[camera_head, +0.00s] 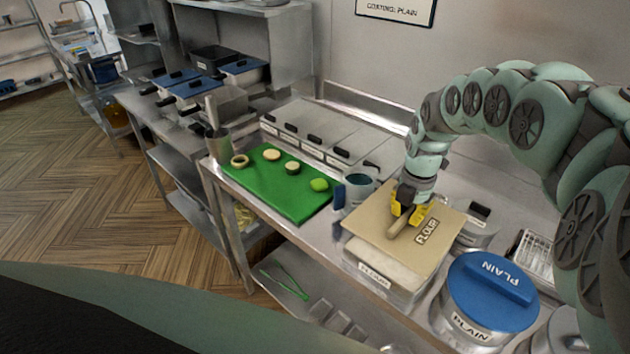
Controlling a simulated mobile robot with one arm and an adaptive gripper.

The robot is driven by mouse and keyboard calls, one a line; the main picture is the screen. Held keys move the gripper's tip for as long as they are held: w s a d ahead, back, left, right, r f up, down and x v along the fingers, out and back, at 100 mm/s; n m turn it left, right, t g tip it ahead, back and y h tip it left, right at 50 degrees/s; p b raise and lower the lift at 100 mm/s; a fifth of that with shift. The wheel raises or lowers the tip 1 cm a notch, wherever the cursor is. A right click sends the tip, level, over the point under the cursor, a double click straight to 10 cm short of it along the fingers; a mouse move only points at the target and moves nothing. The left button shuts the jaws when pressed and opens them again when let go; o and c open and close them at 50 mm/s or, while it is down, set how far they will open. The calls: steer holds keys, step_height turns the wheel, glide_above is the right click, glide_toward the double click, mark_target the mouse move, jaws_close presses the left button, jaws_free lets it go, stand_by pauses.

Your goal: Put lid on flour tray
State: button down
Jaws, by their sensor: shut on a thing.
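The tan lid (367,224), marked FLOUR, is over the flour tray (378,283) near the counter's front edge. The lid sits a little skewed to the tray, and its right side reaches past the tray. I cannot tell whether it touches the rim all round. My gripper (402,215) points down at the lid's middle, with yellow fingers shut on the lid's bar handle (398,225). The tray's front wall and its label show below the lid; the inside of the tray is mostly hidden.
A blue-lidded PLAIN tub (488,295) stands close to the right of the tray. A blue-grey jug (357,188) stands just behind left. A green board (285,195) with vegetable pieces lies left. A row of lidded bins (330,140) lines the back, and a wire basket (535,255) is right.

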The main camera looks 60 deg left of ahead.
steer(key=shift+a+f+b, duration=0.15)
steer(key=shift+f+b, duration=0.75)
steer(key=shift+f, duration=0.1)
steer(key=shift+f+b, duration=1.85)
steer(key=shift+f, duration=0.4)
steer(key=shift+f+b, duration=0.3)
steer(key=shift+b, duration=0.05)
steer(key=c, duration=1.1)
jaws_free()
steer(key=shift+o, duration=0.2)
step_height(320, 180, up, 11)
steer(key=shift+w+f, duration=0.15)
steer(key=shift+r, duration=0.65)
